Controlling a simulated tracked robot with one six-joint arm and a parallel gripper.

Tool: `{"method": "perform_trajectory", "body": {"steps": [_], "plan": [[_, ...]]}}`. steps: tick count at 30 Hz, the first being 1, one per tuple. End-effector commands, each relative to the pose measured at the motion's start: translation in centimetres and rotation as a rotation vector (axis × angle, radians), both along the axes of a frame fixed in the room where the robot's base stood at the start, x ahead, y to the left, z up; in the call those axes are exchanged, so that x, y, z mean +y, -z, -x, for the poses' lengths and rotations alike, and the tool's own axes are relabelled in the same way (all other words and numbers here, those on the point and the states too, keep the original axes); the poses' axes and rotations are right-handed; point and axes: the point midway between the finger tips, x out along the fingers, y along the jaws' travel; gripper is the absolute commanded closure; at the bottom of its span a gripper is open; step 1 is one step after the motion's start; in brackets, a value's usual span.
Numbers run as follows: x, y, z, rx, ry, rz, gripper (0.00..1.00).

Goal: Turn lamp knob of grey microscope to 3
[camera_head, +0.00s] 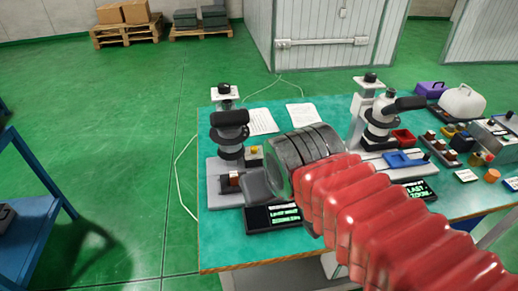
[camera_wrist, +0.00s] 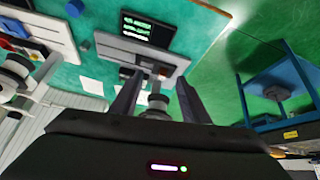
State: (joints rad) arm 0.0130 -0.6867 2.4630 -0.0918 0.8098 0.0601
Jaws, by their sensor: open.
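The grey microscope (camera_head: 230,135), with black eyepieces and a grey base, stands upright at the left end of the green-topped table. In the wrist view its grey base (camera_wrist: 115,47) lies beyond my fingers, and its dark round parts show between them. I cannot make out a lamp knob or its numbers. My gripper (camera_wrist: 157,98) is open, with its two dark fingers apart and pointing at the microscope; no grip on anything shows. In the head view its dark body (camera_head: 256,187) is just right of the microscope base, and my red-sleeved arm hides what lies behind.
A black display (camera_head: 272,218) with green text lies in front of the grey microscope. A white microscope (camera_head: 378,115) stands right, with a second display (camera_head: 420,190) in front. Boxes and small parts crowd the right end. A blue stand (camera_head: 25,205) is at far left.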

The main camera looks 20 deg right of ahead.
Motion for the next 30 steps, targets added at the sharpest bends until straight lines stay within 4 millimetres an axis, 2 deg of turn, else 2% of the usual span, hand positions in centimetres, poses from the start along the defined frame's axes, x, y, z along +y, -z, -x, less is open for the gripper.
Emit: {"method": "perform_trajectory", "body": {"steps": [9, 18, 25, 30], "plan": [[-7.6, -4.0, -10.7, -0.204, 0.07, 0.182, 0.58], [-13.5, -6.9, -20.3, -0.39, 0.028, 0.315, 0.58], [-16.7, -7.2, -26.7, -0.504, -0.069, 0.363, 0.58], [-18.4, -6.1, -30.6, -0.57, -0.164, 0.367, 0.58]]}}
